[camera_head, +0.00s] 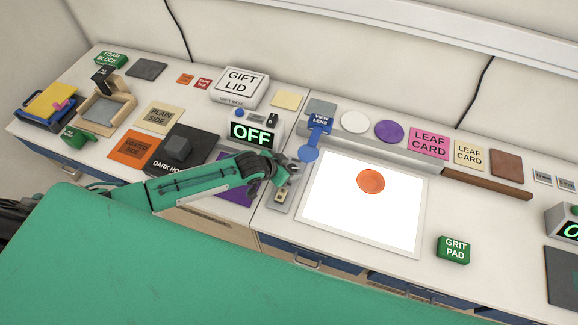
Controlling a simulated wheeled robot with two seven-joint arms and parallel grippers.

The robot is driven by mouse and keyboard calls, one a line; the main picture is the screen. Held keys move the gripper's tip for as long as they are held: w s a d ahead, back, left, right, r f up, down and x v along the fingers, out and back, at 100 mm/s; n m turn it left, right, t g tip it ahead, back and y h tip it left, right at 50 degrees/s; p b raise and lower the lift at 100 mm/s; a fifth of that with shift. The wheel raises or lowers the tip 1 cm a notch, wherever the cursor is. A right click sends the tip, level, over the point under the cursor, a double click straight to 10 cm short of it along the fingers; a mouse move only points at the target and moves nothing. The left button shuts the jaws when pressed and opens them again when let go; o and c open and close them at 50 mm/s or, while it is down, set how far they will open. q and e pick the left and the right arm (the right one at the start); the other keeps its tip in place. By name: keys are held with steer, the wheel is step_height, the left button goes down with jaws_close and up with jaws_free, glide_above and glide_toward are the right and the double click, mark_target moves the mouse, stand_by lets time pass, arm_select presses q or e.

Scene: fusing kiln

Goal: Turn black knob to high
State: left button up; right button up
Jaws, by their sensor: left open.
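A white control box (257,125) stands left of centre, its green display reading OFF. A small dark part (270,118) shows on its top, too small to tell whether it is the black knob. My left gripper (288,172) is open, just in front and to the right of this box, over a narrow grey plate (280,207) with a small fitting on it. The gripper partly hides the plate, and I cannot tell whether it touches it. A second display box (563,222) is cut off at the right edge. My right gripper is not in view.
A lit white panel (335,218) with an orange disc (371,181) lies right of the gripper. A blue VIEW LENS tool (318,126) stands close behind it. A green GRIT PAD (453,250) lies front right.

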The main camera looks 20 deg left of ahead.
arm_select(q)
steer(key=c, duration=1)
steer(key=shift+o, duration=0.2)
